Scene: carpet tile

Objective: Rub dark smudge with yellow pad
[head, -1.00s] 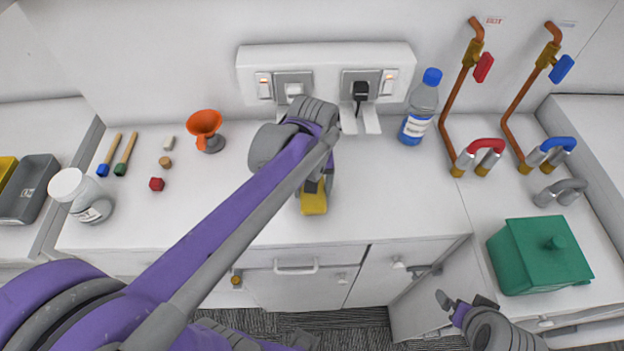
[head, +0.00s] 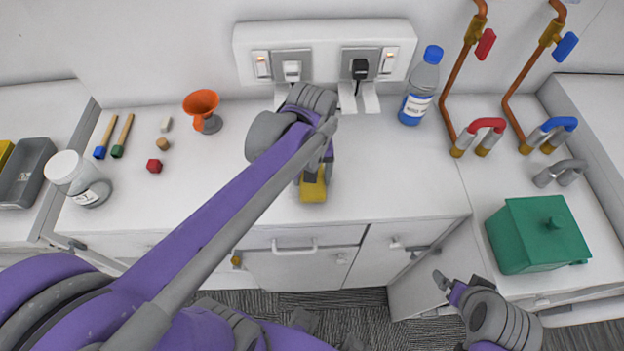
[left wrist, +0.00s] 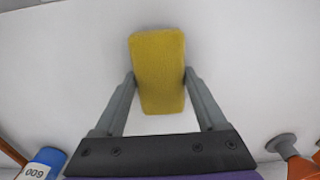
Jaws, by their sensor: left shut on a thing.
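The yellow pad (head: 313,188) is at the counter's front middle, under my left gripper (head: 313,172). In the left wrist view the pad (left wrist: 158,72) sits between the two grey fingers (left wrist: 158,80), which are shut on its sides. The pad is at or just above the white counter surface; I cannot tell if it touches. No dark smudge shows in either view; the pad or my left arm may hide it. My right gripper (head: 447,285) is at the lower right, in front of the counter, and looks open and empty.
A socket panel (head: 322,52) is on the wall behind. A water bottle (head: 419,88), copper pipes and a green box (head: 538,234) stand to the right. Bare counter surrounds the pad.

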